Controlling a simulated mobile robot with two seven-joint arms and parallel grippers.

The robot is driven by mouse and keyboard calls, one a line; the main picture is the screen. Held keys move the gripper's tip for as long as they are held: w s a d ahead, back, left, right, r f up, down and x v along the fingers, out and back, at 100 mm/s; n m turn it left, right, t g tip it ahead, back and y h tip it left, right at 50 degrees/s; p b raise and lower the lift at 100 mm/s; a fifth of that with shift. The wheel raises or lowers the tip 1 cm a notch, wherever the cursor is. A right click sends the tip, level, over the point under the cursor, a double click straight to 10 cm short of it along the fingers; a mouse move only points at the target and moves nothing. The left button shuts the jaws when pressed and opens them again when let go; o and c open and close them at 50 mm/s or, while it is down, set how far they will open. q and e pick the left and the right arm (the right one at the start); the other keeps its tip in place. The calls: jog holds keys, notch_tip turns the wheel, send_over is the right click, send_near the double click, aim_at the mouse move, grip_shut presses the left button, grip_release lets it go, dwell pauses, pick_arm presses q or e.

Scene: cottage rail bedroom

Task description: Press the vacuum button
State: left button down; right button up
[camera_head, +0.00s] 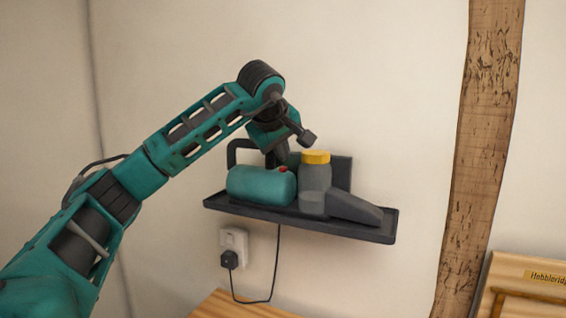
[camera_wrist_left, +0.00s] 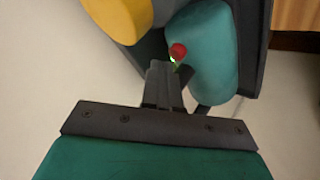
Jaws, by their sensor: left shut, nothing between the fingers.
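The vacuum (camera_head: 258,186) sits on a dark wall shelf and has a teal rounded body. A small red button (camera_head: 283,169) is on top of the teal body. The button also shows in the left wrist view (camera_wrist_left: 178,50), with a small green spot beside it. My left gripper (camera_head: 282,159) points down just above the button. In the left wrist view its shut, empty fingers (camera_wrist_left: 162,68) end close to the button, slightly left of and below it. I cannot tell whether they touch it. My right gripper is not in view.
The dark shelf (camera_head: 240,211) has a raised rim. A grey canister (camera_head: 314,182) with a yellow cap (camera_head: 316,157) and a sloping grey nozzle stands right of the teal body. A cord runs to a wall socket (camera_head: 235,240). A wooden post (camera_head: 485,130) stands at the right.

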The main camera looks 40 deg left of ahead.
aim_at(281, 173)
pick_arm(q)
jog(key=shift+r, duration=0.3)
notch_tip(281, 173, up, 2)
jog(key=shift+r+p, duration=0.15)
jog(key=shift+p, duration=0.55)
jog(key=shift+r, duration=1.85)
